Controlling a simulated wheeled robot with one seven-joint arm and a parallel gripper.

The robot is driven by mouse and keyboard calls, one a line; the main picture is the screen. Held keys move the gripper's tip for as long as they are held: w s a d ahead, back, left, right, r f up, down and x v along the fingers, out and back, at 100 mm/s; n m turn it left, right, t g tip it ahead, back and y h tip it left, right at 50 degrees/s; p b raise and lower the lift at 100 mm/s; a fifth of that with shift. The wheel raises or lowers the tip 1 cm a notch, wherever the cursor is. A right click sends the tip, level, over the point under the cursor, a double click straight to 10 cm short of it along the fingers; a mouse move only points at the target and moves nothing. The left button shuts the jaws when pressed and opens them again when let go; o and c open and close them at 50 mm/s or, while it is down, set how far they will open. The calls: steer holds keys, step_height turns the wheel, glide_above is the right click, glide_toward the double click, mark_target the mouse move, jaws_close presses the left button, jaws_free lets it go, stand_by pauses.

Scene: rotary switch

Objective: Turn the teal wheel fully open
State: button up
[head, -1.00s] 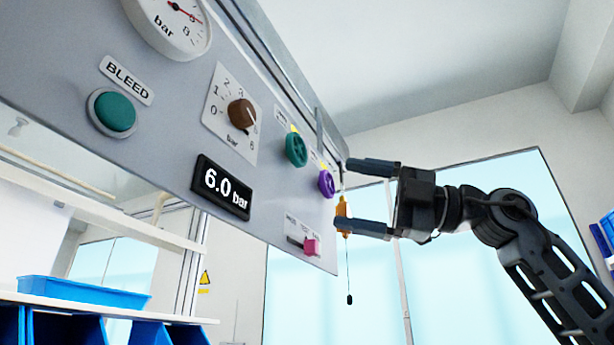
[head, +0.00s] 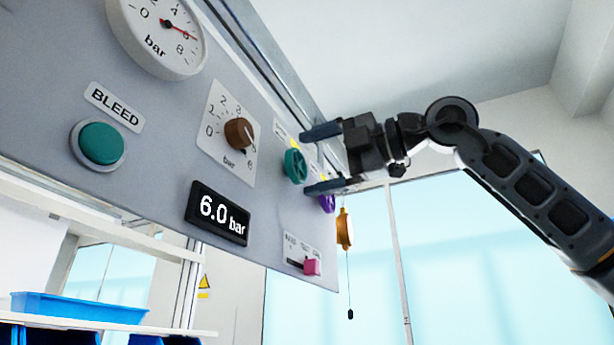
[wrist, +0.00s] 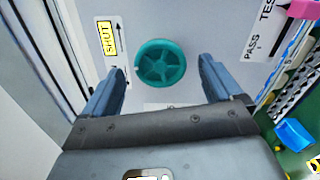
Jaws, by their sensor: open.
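The teal wheel (head: 295,166) is on the grey panel, right of the brown knob. In the wrist view the teal wheel (wrist: 161,63) is a spoked disc seen face on, beside a label with a yellow SHUT mark (wrist: 106,38). My gripper (head: 312,160) is open in front of the panel, near the wheel. In the wrist view its two fingers (wrist: 163,82) stand to either side and a little below the wheel, with gaps on both sides. Whether the fingertips reach the wheel's depth is unclear.
The purple wheel (head: 327,202) is close to my lower finger and partly hidden. The brown knob (head: 239,133), BLEED button (head: 102,144), 6.0 bar display (head: 218,213) and pink slider (head: 311,267) share the panel. An orange hanging thing (head: 344,229) is at the panel's right edge.

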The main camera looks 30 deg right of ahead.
steer(key=shift+x, duration=1.05)
steer(key=c, duration=1)
